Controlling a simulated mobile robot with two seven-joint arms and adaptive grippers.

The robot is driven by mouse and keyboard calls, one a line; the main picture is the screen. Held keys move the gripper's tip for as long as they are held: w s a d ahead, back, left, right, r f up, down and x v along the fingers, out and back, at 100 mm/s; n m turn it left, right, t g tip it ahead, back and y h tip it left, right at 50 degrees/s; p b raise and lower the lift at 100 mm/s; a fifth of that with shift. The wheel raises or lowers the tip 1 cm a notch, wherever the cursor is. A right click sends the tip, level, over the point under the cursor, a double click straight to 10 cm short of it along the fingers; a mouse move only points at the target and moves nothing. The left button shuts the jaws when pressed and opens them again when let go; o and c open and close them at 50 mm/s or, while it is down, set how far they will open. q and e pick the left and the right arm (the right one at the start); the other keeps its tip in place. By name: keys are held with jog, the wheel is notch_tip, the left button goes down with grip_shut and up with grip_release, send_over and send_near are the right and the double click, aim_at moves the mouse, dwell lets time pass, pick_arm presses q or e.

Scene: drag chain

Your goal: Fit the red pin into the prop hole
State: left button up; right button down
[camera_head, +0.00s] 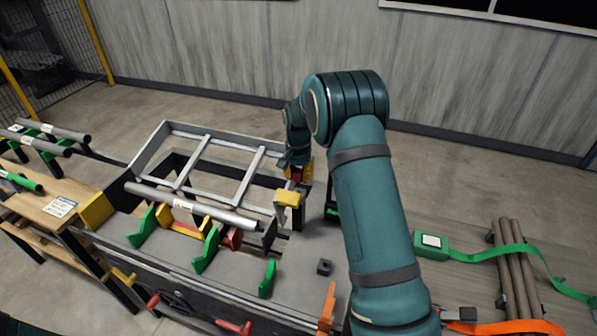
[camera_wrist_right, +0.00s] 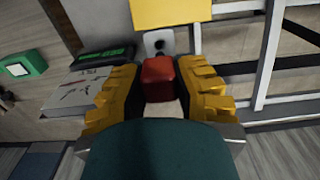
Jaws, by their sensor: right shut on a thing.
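The red pin (camera_wrist_right: 158,78) shows as a red block between the yellow fingers of my right gripper (camera_wrist_right: 158,88), which is shut on it. Just beyond it in the wrist view is a pale plate (camera_wrist_right: 153,43) with a dark hole, below a yellow block (camera_wrist_right: 172,12). I cannot tell whether the pin touches the plate or is in its hole. In the head view, my right gripper (camera_head: 297,174) is low beside the tilted grey frame (camera_head: 166,127), just behind the yellow block (camera_head: 288,199). The pin is mostly hidden there. My left gripper is not in view.
A grey tube (camera_head: 190,207) lies across green and yellow supports on the bench (camera_head: 150,236). A small dark block (camera_head: 324,267) sits on its right part. At right are brown tubes (camera_head: 515,270), a green strap (camera_head: 495,251) and an orange strap (camera_head: 510,327).

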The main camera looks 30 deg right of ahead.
aim_at(299, 171)
jog(key=shift+f, duration=0.6)
dwell(1.3)
jog(key=shift+f+b, duration=1.25)
jog(key=shift+f, duration=0.85)
jog(key=c, duration=0.8)
grip_release()
jog(key=shift+o, duration=0.2)
jog(key=shift+r, duration=0.15)
notch_tip(299, 171, up, 12)
jog(key=shift+f, duration=0.1)
